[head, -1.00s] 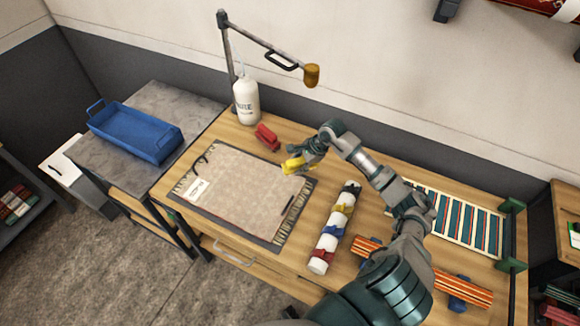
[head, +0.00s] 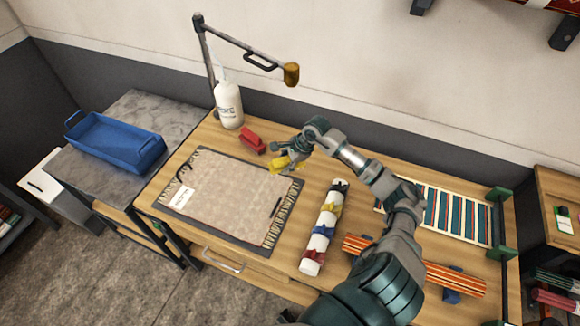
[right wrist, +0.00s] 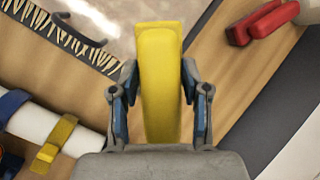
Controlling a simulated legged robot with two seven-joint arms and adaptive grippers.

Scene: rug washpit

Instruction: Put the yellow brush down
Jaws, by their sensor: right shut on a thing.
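The yellow brush (head: 282,163) is at the fingers of my right gripper (head: 290,157), near the back right corner of the rug. In the right wrist view the brush (right wrist: 160,85) lies lengthwise between the two fingers of the right gripper (right wrist: 160,100), which is shut on it. Bare wood shows on both sides of the brush there. I cannot tell whether its underside touches the table (head: 318,172). My left gripper is not in view.
A red brush (head: 251,139) and a white bottle (head: 229,104) stand behind the rug (head: 235,195). A white roll with coloured straps (head: 318,240) lies to the right. A lamp arm (head: 245,48) reaches over the back. A blue tray (head: 115,143) sits at left.

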